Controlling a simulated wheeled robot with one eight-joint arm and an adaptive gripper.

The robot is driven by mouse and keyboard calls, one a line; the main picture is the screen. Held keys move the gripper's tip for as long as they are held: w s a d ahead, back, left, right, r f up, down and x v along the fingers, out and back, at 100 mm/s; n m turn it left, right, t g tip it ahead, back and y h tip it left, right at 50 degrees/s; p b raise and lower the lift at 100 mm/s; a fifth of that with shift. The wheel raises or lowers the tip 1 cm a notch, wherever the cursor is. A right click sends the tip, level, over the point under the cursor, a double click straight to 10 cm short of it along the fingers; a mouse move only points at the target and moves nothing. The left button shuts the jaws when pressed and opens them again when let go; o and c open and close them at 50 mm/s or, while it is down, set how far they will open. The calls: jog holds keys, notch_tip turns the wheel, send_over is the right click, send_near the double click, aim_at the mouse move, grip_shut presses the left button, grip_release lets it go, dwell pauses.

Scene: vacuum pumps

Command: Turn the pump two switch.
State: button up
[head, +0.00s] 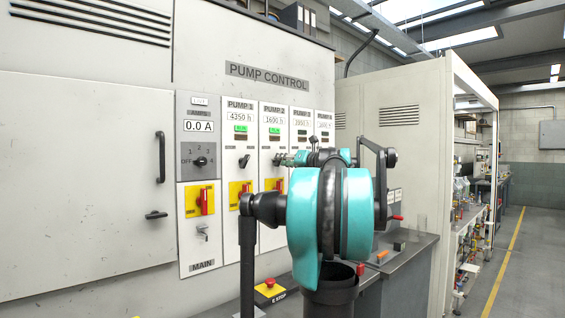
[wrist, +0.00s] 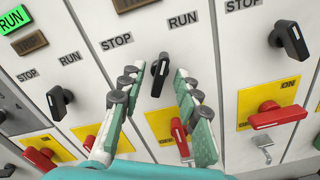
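The pump two switch (wrist: 160,72) is a small black lever on a white panel, between a STOP label and a RUN label in the wrist view. My gripper (wrist: 156,78) is open, with one finger on each side of this switch in the picture. Whether the fingers touch it cannot be told. In the head view my gripper (head: 294,158) reaches the PUMP 2 panel (head: 273,112) and hides its switch. The green RUN lamp on that panel is lit.
The pump one switch (wrist: 58,100) is to the left and another pump switch (wrist: 290,38) to the right. Red handles on yellow plates (wrist: 178,132) sit below. A grey counter (head: 410,250) with an E-stop (head: 270,286) runs under the panels.

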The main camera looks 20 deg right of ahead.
jog(key=shift+v, duration=0.9)
jog(key=v, duration=0.6)
dwell(0.7)
